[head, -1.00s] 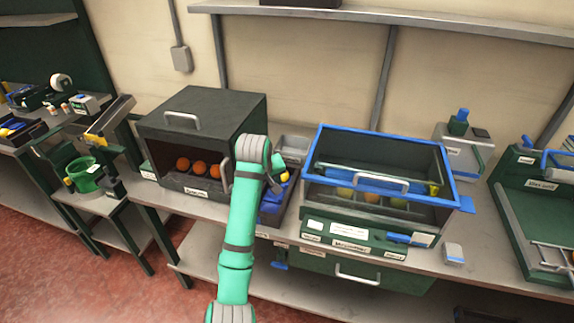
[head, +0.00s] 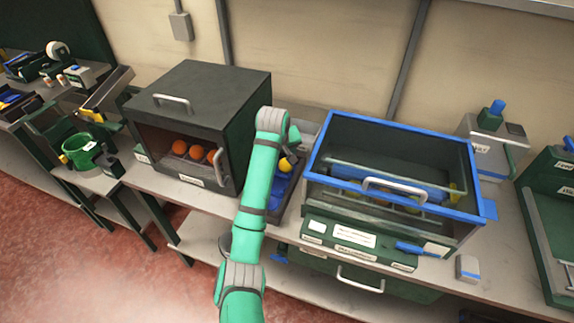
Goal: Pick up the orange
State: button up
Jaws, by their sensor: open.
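My green arm rises in front of the bench, just right of the box. My gripper is hidden behind the arm's end, so its fingers do not show. A yellow-orange round thing (head: 285,165) shows beside the arm's end, over a blue tray (head: 281,188).
A blue-rimmed clear bin (head: 325,130) stands right of the arm, with round fruit-like things partly hidden inside. A green bucket (head: 82,150) is on a lower stand at left. A small grey-blue block (head: 467,268) lies at the bench's front right.

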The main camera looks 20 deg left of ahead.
aim_at(285, 162)
jog(key=shift+w+a+f, duration=0.1)
jog(key=shift+w+f, duration=0.05)
jog(key=shift+f, duration=0.4)
jog(key=shift+x, duration=2.1)
jog(key=c, duration=0.7)
